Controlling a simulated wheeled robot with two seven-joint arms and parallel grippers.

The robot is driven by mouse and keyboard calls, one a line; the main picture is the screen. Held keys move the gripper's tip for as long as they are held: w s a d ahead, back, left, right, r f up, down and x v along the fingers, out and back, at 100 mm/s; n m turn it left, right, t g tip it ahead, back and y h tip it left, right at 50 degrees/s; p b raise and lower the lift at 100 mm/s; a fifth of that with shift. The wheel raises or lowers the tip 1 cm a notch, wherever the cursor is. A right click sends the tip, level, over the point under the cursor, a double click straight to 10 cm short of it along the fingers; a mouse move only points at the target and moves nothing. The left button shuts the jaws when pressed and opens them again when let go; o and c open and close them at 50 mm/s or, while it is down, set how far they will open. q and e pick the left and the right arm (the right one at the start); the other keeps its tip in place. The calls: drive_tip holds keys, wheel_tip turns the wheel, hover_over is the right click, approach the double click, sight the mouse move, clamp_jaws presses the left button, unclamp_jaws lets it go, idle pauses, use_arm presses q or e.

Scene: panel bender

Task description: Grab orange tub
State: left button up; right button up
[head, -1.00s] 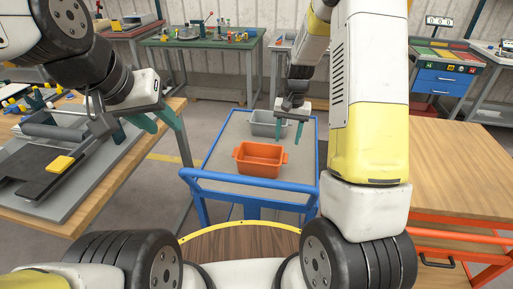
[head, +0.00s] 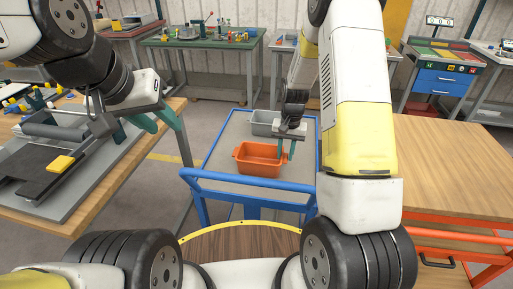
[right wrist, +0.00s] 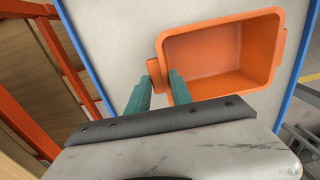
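The orange tub (head: 257,160) is an empty open box with end handles, upright on the blue-framed cart (head: 215,152). My right gripper (head: 286,155) is at the tub's right end in the head view. In the right wrist view its two green fingers (right wrist: 162,72) are apart, close to the handle end of the tub (right wrist: 225,55); I cannot tell whether they touch it. My left gripper (head: 170,140) is open and empty beside the bender on the left bench, away from the tub.
A grey tub (head: 263,124) stands behind the orange one on the cart. The cart's blue handle bar (head: 245,190) runs along its near side. A wooden table (head: 455,175) is on the right, and a wooden bench (head: 40,210) with a panel bender is on the left.

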clamp_jaws()
